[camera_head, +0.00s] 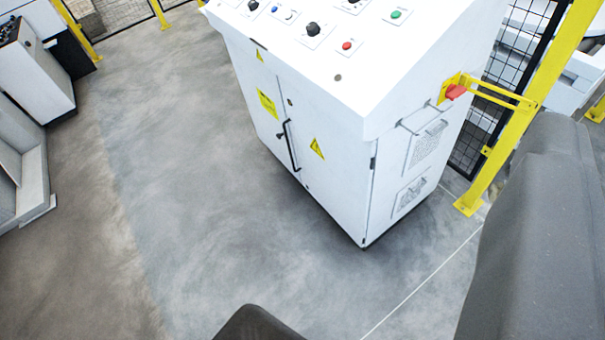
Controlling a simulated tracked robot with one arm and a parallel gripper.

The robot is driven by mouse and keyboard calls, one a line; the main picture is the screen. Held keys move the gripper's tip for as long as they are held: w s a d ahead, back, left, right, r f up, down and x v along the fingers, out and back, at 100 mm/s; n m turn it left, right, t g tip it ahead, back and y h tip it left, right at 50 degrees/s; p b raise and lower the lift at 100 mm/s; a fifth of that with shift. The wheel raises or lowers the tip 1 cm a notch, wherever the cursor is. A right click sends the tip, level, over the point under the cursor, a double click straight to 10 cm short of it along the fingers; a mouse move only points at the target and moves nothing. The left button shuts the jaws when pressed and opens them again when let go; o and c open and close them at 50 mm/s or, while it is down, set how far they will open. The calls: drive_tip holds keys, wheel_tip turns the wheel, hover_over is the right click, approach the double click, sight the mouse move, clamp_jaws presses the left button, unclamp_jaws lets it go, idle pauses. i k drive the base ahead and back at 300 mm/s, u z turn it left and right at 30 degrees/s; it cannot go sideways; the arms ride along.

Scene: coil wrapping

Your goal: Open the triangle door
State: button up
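A white control cabinet stands tilted in the picture, upper middle. Its front has two doors, both looking shut. The right door (335,180) bears a yellow warning triangle (317,148). A long black handle (290,147) stands at the seam between the doors. Dark parts of mine cover the right side and a spot at the bottom centre, in front of the cabinet and apart from it. Fingertips cannot be made out.
Grey floor is clear before the doors. The cabinet top carries knobs and buttons (347,45). A red switch (455,91) on a yellow bracket sits on its right side, near a yellow fence post (500,150). Grey machinery (35,80) stands at far left.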

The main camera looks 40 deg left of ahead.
sight(337, 168)
drive_tip(key=u, duration=0.8)
drive_tip(key=i, duration=1.05)
drive_tip(key=u, duration=1.75)
drive_tip(key=k, duration=0.9)
drive_tip(key=z, duration=1.1)
